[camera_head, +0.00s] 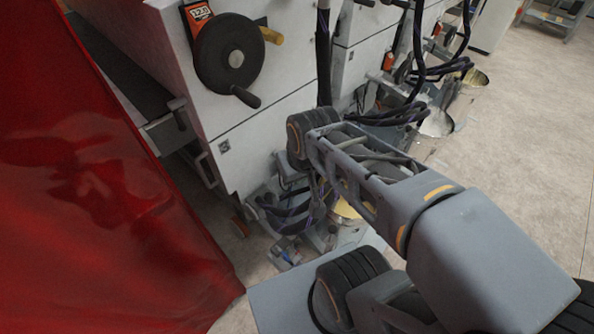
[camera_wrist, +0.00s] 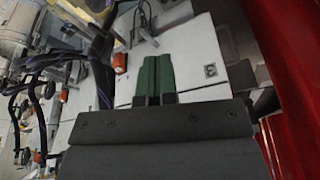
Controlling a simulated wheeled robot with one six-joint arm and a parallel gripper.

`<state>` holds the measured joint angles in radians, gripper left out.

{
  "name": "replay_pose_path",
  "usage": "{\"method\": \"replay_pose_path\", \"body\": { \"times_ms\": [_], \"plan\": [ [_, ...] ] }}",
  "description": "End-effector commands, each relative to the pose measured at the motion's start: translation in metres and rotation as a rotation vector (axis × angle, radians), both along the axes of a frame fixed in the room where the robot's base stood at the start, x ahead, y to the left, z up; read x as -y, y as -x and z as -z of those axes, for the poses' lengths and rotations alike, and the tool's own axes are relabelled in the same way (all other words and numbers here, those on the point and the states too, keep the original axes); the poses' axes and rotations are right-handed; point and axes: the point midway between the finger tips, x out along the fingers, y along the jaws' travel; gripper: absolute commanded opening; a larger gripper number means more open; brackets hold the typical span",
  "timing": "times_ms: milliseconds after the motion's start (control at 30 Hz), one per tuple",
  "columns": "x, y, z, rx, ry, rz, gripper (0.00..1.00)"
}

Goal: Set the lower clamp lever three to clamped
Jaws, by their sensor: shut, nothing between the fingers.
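The white roller coater (camera_head: 275,85) fills the upper middle of the head view. I cannot pick out lower clamp lever three for sure in either view. A small lever-like part (camera_head: 178,113) sits at the machine's left edge, but its identity is unclear. My gripper (camera_wrist: 154,64) shows in the wrist view as two green fingers held together, with nothing between them. It points at the white machine panel (camera_wrist: 195,55) and appears apart from it. In the head view the fingers are hidden behind my arm.
A black handwheel (camera_head: 229,54) with an orange counter (camera_head: 199,12) projects from the machine. A red sheet (camera_head: 90,190) stands at left and also shows in the wrist view (camera_wrist: 290,60). Dark hoses (camera_head: 323,50) hang near my arm.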

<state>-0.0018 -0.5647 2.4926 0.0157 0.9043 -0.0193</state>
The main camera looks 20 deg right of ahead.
Motion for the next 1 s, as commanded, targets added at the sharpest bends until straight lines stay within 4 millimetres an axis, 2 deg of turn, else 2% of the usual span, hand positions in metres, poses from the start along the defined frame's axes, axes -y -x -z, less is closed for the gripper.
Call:
{"method": "replay_pose_path", "body": {
  "times_ms": [167, 367, 500, 700, 800, 1000],
  "plan": [
    [0.007, -0.029, 0.029, -0.049, -0.038, -0.025, 0.0],
    [0.032, -0.097, 0.088, -0.107, -0.147, -0.109, 0.0],
    [0.062, -0.146, 0.137, -0.106, -0.243, -0.178, 0.0],
    [0.11, -0.2, 0.209, -0.048, -0.359, -0.261, 0.0],
    [0.132, -0.218, 0.239, -0.009, -0.399, -0.294, 0.0],
    [0.162, -0.237, 0.278, 0.054, -0.446, -0.336, 0.0]
  ]
}}
